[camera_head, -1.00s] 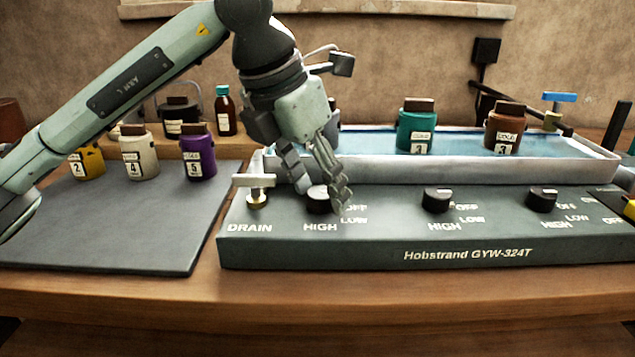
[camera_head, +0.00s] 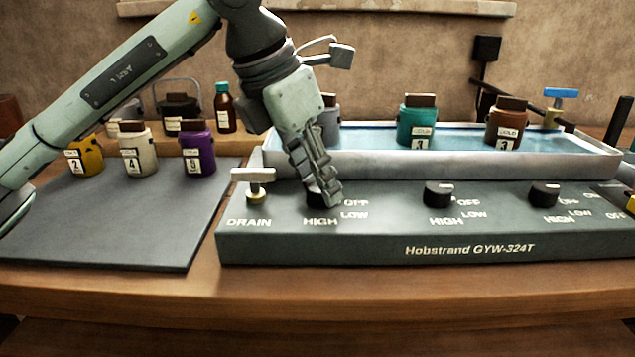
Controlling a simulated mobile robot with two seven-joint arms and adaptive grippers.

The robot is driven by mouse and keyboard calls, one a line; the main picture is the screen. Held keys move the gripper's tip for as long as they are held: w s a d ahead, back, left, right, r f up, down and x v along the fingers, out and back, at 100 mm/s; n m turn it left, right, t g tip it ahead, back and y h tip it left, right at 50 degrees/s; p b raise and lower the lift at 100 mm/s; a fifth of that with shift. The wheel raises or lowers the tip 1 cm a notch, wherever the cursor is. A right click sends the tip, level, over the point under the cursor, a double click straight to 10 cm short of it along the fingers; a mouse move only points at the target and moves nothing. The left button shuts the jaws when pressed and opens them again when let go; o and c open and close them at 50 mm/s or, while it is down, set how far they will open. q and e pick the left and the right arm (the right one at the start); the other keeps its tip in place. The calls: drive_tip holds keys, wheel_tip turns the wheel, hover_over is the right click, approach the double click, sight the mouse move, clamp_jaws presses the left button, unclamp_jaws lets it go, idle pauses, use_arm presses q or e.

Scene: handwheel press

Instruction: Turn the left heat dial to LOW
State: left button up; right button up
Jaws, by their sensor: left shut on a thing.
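The left heat dial (camera_head: 312,197) is a black knob on the sloped top of the grey control unit (camera_head: 410,250), mostly hidden behind my left gripper (camera_head: 328,196). The words OFF, LOW and HIGH are printed around it, and OFF is partly covered. My left gripper points down at the dial with its fingers closed on it. The dial's pointer mark is hidden, so its setting cannot be read. My right gripper is not clearly in view; only a yellow and dark piece shows at the right edge.
Two more dials, a middle one (camera_head: 438,194) and a right one (camera_head: 543,195), sit on the same unit. A DRAIN valve (camera_head: 254,184) stands left of the gripper. Behind is a water tray (camera_head: 450,166) with jars. Several jars stand by the dark mat (camera_head: 120,225).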

use_arm(q)
drive_tip(key=shift+w+m+g+b, duration=0.1)
drive_tip(key=shift+m+g+b, duration=0.2)
drive_tip(key=shift+m, duration=0.5)
drive_tip(key=shift+m+g+h, duration=0.3)
drive_tip(key=shift+m+g, duration=0.1)
drive_tip(key=shift+m, duration=0.4)
drive_tip(key=shift+w+m+g, duration=0.1)
drive_tip(key=shift+m+g, duration=0.2)
drive_tip(key=shift+m, duration=0.8)
drive_tip(key=shift+m+g, duration=0.4)
drive_tip(key=shift+m, duration=0.4)
use_arm(e)
drive_tip(key=shift+r, duration=1.1)
drive_tip(key=shift+s+f, duration=0.1)
drive_tip(key=shift+f, duration=0.1)
use_arm(q)
drive_tip(key=o, duration=1.2)
drive_tip(key=shift+c, duration=0.2)
use_arm(e)
drive_tip(key=shift+r, duration=0.1)
